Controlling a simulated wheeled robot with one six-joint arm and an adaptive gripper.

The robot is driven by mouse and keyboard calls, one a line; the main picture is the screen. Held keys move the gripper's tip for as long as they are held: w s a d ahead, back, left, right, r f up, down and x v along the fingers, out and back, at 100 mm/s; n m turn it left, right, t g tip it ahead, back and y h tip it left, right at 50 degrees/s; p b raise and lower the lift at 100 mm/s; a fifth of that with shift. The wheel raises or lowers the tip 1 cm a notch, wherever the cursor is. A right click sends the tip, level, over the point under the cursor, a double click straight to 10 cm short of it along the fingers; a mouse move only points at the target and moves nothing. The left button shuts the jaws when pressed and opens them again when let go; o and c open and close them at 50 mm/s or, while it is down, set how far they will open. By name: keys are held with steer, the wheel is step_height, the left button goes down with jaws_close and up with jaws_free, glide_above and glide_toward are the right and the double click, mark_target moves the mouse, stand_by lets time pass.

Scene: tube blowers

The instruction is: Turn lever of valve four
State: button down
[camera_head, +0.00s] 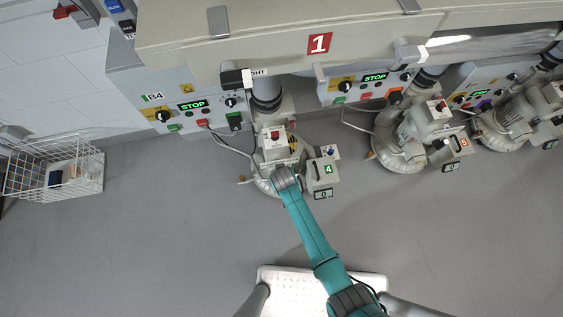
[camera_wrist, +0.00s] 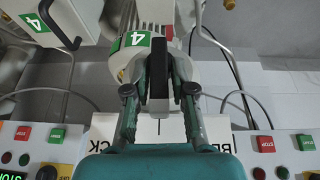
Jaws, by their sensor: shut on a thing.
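Valve four is on the blower in the middle of the head view, beside a box with a green "4" label (camera_head: 322,172). In the wrist view, a green "4" label (camera_wrist: 131,41) sits left of a black lever (camera_wrist: 157,62). My gripper (camera_wrist: 160,78) has one finger on each side of this lever and is shut on it. The lever points along the fingers, toward my palm. In the head view my arm reaches up to this blower and its wrist hides the fingers and the lever. A second "4" label (camera_wrist: 34,23) shows at the upper left of the wrist view.
A control panel marked B4 (camera_head: 175,105), with a lit STOP display, is left of the blower. More blowers (camera_head: 400,135) stand to the right. A white wire basket (camera_head: 58,170) is on the floor at left.

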steer(key=shift+s+a+f+n+t+h, duration=0.15)
steer(key=shift+a+n+t+h, duration=0.2)
steer(key=shift+h, duration=0.85)
steer(key=shift+s+a+f+n+t+h, duration=0.1)
steer(key=shift+a+f+n+t+h, duration=0.2)
steer(key=shift+h, duration=0.9)
steer(key=shift+s+a+f+n+t+h, duration=0.1)
steer(key=shift+a+n+t+h, duration=0.25)
steer(key=shift+h, duration=0.85)
steer(key=shift+d, duration=0.1)
steer(key=c, duration=1.1)
jaws_free()
steer(key=shift+f, duration=0.1)
